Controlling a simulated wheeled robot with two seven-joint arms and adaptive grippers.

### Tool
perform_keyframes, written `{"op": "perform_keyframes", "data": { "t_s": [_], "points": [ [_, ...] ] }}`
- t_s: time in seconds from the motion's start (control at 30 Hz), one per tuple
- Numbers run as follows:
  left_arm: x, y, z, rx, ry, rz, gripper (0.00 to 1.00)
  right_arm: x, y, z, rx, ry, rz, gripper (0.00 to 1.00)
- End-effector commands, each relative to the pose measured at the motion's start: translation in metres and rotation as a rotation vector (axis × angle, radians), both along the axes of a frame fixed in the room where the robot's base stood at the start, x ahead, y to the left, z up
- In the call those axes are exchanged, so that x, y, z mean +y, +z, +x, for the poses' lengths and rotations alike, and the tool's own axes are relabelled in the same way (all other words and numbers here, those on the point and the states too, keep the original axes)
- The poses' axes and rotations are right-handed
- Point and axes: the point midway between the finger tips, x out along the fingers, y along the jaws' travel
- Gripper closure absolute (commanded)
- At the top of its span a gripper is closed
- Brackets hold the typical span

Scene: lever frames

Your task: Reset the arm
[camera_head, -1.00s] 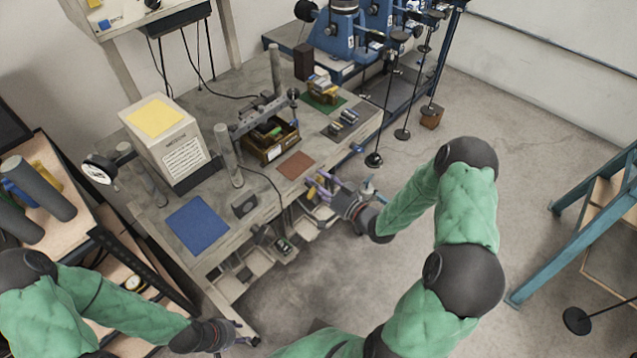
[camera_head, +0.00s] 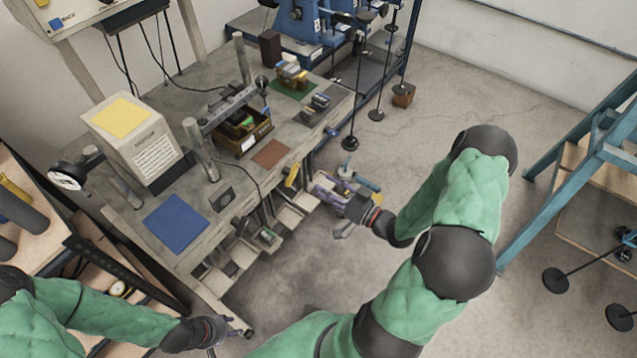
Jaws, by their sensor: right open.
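My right gripper (camera_head: 343,215) is at the right front edge of the workbench (camera_head: 225,228), beside the open drawers (camera_head: 297,208). It is open, and its jaws look empty. Purple-handled and yellow-handled tools (camera_head: 326,192) lie in the tray just behind it; I cannot tell whether it touches them. My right arm, in a green sleeve, reaches in from the bottom right. My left gripper (camera_head: 231,336) is low at the bottom, in front of the bench's near left leg. Its fingers are small and partly hidden, so its opening is unclear.
On the bench stand a beige box (camera_head: 141,150), a blue mat (camera_head: 173,222), a brown parts box (camera_head: 243,133) and a height gauge with posts. A shelf of grey cylinders (camera_head: 22,212) is at left. A blue-framed rack (camera_head: 566,170) stands at right. Floor between is clear.

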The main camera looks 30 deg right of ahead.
Motion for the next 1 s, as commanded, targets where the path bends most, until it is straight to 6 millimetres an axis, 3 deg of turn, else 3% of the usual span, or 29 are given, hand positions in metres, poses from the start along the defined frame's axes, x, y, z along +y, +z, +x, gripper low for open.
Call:
{"op": "perform_keyframes", "data": {
  "t_s": [0.73, 0.87, 1.0],
  "points": [
    [0.0, 0.0, 0.0, 0.0, 0.0, 0.0, 0.6, 0.002, -0.005, 0.001, 0.02, -0.003, -0.005, 0.51],
    [0.0, 0.0, 0.0, 0.0, 0.0, 0.0, 0.6, 0.016, -0.031, 0.019, 0.115, -0.015, -0.039, 0.51],
    [0.0, 0.0, 0.0, 0.0, 0.0, 0.0, 0.6, 0.048, -0.082, 0.037, 0.319, -0.012, -0.109, 0.51]
  ]
}}
